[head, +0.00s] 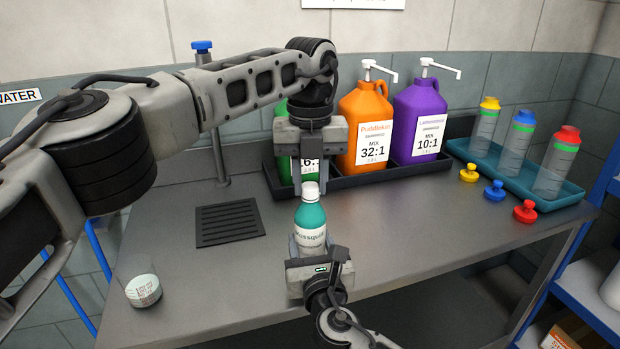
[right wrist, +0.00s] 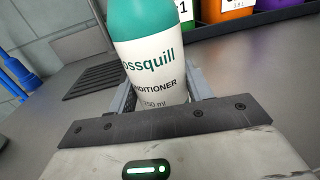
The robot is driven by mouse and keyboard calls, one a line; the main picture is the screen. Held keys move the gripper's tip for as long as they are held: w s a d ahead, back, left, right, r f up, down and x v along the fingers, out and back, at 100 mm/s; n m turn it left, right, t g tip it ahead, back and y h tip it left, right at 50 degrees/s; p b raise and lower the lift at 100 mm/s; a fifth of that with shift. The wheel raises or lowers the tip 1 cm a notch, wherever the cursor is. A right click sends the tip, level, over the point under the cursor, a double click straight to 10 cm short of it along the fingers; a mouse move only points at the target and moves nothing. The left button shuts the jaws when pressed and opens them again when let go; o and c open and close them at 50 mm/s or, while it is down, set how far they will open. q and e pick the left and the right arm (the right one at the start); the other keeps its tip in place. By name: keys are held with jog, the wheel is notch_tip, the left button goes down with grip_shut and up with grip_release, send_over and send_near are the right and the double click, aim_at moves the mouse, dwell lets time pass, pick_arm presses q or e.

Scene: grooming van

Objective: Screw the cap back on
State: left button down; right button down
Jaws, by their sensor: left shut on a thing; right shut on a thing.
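A teal conditioner bottle with a white label (head: 311,222) stands upright above the counter's front part. My right gripper (head: 310,250) is shut on its lower body. In the right wrist view the label of the bottle (right wrist: 160,65) faces the camera, and its top is cut off. A white cap (head: 310,189) sits at the bottle's mouth. My left gripper (head: 311,176) is directly above, pointing down and shut on the cap. I cannot tell how tightly the cap is seated on the neck.
A black tray (head: 400,180) at the back holds orange (head: 365,110), purple (head: 420,105) and green jugs. A teal tray (head: 560,197) with shaker bottles and several small coloured caps stand right. A measuring cup (head: 143,290) is front left, near a drain grate (head: 229,222).

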pick_arm(q)
jog(key=m, duration=0.7)
jog(key=shift+m, duration=0.3)
jog(key=m, duration=0.4)
jog(key=shift+m, duration=0.3)
jog(key=m, duration=0.3)
jog(key=c, duration=1.1)
grip_release()
jog(key=shift+o, duration=0.2)
notch_tip(320, 180, up, 8)
jog(key=shift+f, duration=0.25)
